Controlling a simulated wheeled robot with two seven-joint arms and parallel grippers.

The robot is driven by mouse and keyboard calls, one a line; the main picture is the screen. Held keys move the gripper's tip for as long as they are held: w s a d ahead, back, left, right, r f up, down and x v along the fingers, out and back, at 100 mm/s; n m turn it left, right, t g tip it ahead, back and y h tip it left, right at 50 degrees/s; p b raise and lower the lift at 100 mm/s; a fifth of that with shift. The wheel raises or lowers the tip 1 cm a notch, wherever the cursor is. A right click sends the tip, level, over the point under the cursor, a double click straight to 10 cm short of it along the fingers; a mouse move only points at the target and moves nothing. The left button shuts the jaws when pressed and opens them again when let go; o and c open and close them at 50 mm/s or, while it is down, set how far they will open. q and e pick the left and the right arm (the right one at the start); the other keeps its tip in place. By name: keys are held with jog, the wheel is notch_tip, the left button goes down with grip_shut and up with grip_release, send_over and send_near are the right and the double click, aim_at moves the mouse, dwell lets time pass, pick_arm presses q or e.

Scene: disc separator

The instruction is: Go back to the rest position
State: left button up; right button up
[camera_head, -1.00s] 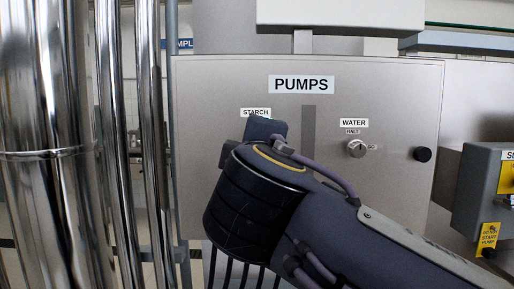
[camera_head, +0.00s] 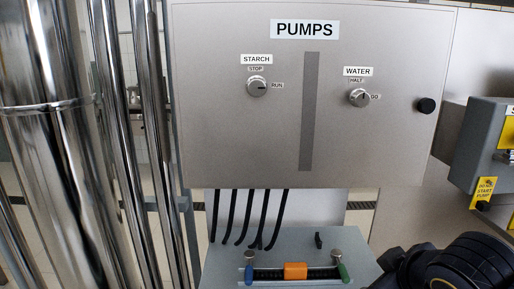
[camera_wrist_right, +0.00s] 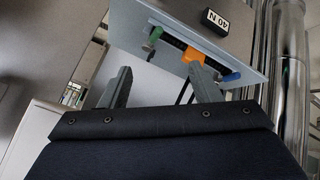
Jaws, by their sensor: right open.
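My right arm (camera_head: 468,266) shows at the lower right corner of the head view, clear of the pumps panel (camera_head: 225,140). In the right wrist view my right gripper (camera_wrist_right: 160,72) is open, its two fingers wide apart with nothing between them. The starch knob (camera_head: 257,87) on the panel has its mark toward RUN. The water knob (camera_head: 359,97) has its mark roughly upward, toward HALT. My left gripper is in neither view.
Below the panel is a grey-blue unit (camera_head: 225,245) with an orange block (camera_head: 295,271) on a dark rail. Shiny pipes (camera_head: 50,150) stand at the left. A grey box (camera_head: 483,140) with yellow labels is at the right.

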jog(key=s+f+m+g+y, duration=0.3)
jog(key=s+f+m, duration=0.5)
jog(key=s+f, duration=0.5)
notch_tip(320, 180, up, 12)
jog(key=a+p, duration=0.1)
jog(key=p, duration=1.2)
jog(key=shift+s+a+r+y, duration=0.15)
jog(key=shift+a+r+y, duration=0.1)
jog(key=shift+y, duration=0.15)
